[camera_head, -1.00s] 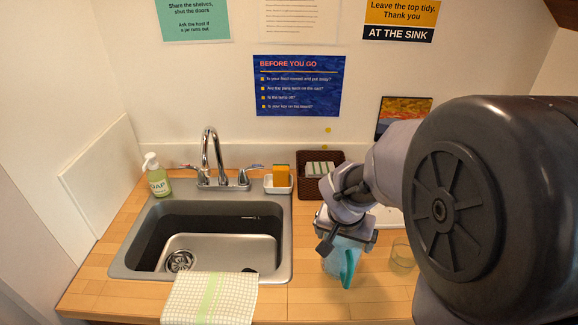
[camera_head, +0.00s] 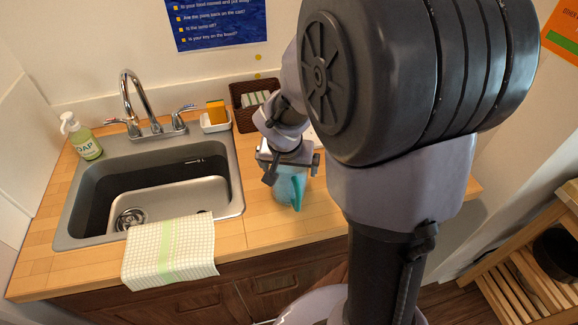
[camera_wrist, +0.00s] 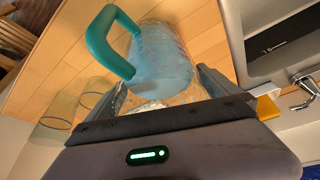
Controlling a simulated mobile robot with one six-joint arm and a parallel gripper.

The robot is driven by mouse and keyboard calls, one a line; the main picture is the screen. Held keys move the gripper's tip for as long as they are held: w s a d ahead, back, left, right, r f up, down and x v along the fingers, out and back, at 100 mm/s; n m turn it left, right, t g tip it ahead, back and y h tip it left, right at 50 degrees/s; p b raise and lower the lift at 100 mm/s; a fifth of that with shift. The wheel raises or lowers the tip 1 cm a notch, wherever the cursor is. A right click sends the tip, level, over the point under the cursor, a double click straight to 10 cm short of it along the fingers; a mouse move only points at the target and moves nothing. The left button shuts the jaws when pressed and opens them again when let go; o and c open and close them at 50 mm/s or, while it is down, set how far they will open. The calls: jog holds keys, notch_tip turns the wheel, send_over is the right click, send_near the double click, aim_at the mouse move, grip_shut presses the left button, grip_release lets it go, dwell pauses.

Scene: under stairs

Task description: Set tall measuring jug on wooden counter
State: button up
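The measuring jug is clear blue with a teal handle (camera_head: 297,193). In the head view it stands upright under my gripper (camera_head: 287,160), right of the sink, at the wooden counter (camera_head: 262,226). Whether its base touches the counter is hard to tell. In the wrist view the jug (camera_wrist: 163,62) fills the space between the two fingers of my gripper (camera_wrist: 165,92), its handle toward the upper left. The fingers appear to press on both its sides.
The sink (camera_head: 235,200) lies left of the jug, with a checked towel (camera_head: 170,252) over its front edge. A soap bottle (camera_head: 85,140), sponge holder (camera_head: 214,122) and brown basket (camera_head: 243,118) stand behind. Clear glasses (camera_wrist: 62,108) stand near the jug. A slatted shelf (camera_head: 530,285) is lower right.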

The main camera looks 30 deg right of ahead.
jog(key=p+v, duration=0.5)
jog(key=v, duration=0.8)
jog(key=s+a+r+n+t+y, duration=0.25)
jog(key=s+a+r+y, duration=0.35)
jog(key=s+a, duration=0.8)
jog(key=shift+n+h, duration=0.45)
jog(key=shift+h, duration=0.15)
jog(key=f+b, duration=0.6)
jog(key=b, duration=0.1)
jog(key=shift+d, duration=0.25)
